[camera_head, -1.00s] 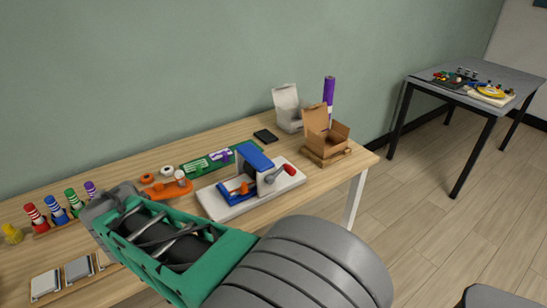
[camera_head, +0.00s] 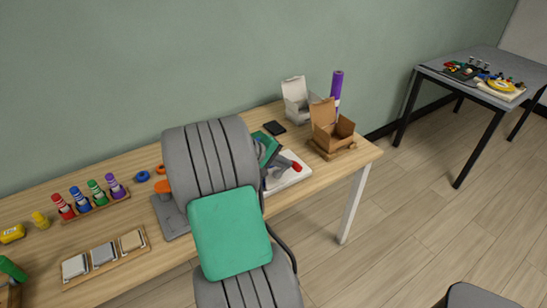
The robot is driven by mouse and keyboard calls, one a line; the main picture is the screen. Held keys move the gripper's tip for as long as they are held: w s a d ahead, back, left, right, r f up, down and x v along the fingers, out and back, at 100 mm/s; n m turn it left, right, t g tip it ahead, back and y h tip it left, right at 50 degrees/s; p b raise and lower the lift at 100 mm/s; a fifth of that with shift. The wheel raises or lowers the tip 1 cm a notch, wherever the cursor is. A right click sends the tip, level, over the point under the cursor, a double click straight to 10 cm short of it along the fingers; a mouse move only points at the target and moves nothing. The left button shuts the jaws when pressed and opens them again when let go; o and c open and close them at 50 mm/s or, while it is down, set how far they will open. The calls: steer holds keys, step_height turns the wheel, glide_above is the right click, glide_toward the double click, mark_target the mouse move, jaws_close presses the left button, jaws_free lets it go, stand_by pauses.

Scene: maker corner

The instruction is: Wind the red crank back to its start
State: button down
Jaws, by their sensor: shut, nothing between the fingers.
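The red crank knob (camera_head: 296,166) shows just right of my arm, above the white base plate (camera_head: 291,178) of the small machine on the wooden bench. Most of the machine, including its blue parts, is hidden behind my arm. My gripper (camera_head: 277,170) is mostly hidden too; a grey part of it shows just left of the red knob, below a green part of my arm. It is shut with nothing held. I cannot tell whether it touches the crank.
An open cardboard box (camera_head: 333,132), a white box (camera_head: 298,104), a purple tube (camera_head: 336,88) and a black phone-like slab (camera_head: 274,128) stand beyond the machine. Coloured bottles (camera_head: 90,194) and a sample tray (camera_head: 104,256) are at left. The bench's right end is near the box.

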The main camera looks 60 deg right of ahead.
mark_target(295, 166)
steer(key=shift+x, duration=1.4)
steer(key=shift+s+d+y+p, duration=0.15)
steer(key=shift+d+y+p, duration=0.1)
steer(key=shift+y+p, duration=0.4)
